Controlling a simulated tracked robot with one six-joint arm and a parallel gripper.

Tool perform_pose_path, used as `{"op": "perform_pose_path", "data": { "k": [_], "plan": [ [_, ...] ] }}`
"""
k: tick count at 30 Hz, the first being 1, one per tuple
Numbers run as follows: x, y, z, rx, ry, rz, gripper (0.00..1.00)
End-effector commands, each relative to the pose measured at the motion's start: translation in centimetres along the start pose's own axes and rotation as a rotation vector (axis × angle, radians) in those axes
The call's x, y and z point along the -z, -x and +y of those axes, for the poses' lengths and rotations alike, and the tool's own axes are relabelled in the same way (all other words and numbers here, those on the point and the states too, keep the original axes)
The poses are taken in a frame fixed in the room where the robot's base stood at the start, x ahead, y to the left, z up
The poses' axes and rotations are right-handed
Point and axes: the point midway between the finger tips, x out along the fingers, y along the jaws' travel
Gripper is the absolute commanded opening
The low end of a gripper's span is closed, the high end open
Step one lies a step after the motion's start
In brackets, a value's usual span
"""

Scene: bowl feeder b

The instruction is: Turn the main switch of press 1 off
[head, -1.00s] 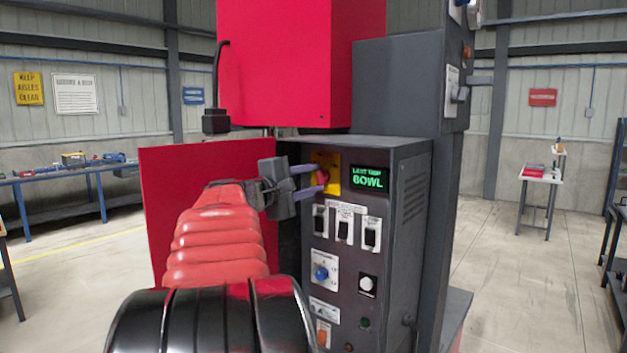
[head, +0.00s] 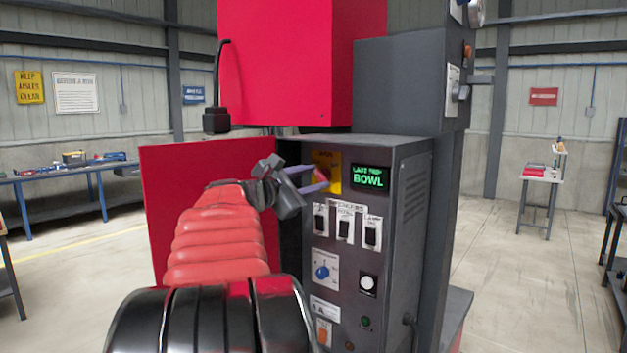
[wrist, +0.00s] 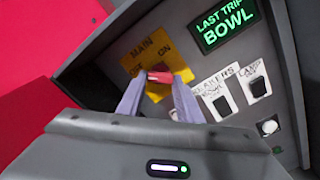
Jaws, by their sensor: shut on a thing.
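The main switch is a red handle (wrist: 160,76) on a yellow plate (head: 333,181) marked MAIN, at the top left of the grey control panel (head: 345,276). The exact handle angle is hard to read.
A green lit display (head: 369,178) reads LAST TRIP BOWL beside the plate. Below are several black breaker switches (head: 345,229), a blue knob (head: 322,271) and a white button (head: 368,283). An open red door (head: 180,195) stands left of the panel, near my arm.

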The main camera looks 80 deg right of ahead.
Motion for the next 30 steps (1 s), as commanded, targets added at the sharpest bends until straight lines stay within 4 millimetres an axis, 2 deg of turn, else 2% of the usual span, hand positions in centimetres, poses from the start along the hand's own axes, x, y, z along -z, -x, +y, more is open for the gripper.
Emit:
{"op": "perform_pose_path", "data": {
  "k": [1,10,11,18,26,30],
  "plan": [
    [0.64,-0.06,-0.52,0.01,0.008,0.008,0.1],
    [0.63,-0.1,-0.56,0.011,0.009,0.007,0.1],
    [0.63,-0.1,-0.56,0.011,0.009,0.007,0.34],
    [0.38,-0.09,-0.38,0.007,0.006,0.004,0.51],
    [0.22,0.0,-0.24,0.004,0.004,0.002,0.51],
    [0.18,0.65,-0.2,0.003,0.004,0.002,0.51]
  ]
}}
